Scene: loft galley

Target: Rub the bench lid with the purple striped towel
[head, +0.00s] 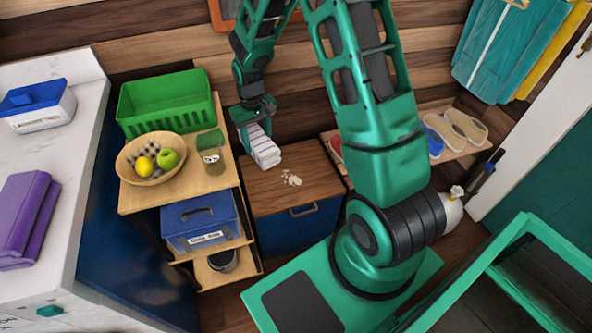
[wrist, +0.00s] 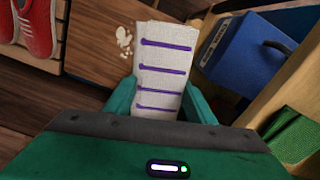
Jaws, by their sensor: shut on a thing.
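The purple striped towel (head: 264,149), white and folded with purple stripes, is held in my gripper (head: 247,116). In the wrist view the towel (wrist: 163,65) sits between the two green fingers of my gripper (wrist: 160,98), which is shut on it. The bench lid (head: 288,183) is a brown wooden top on a blue bench with a handle on its front. A pale patch of crumbs (head: 291,179) lies on the lid and also shows in the wrist view (wrist: 124,40). The towel is over the lid's back left part; I cannot tell whether it touches.
Left of the bench, a wooden shelf unit (head: 135,201) holds a green basket (head: 168,101), a fruit bowl (head: 136,176), a jar (head: 213,161) and a blue toolbox (head: 200,222). A shoe rack (head: 455,153) stands to the right. Red shoes (wrist: 38,27) show in the wrist view.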

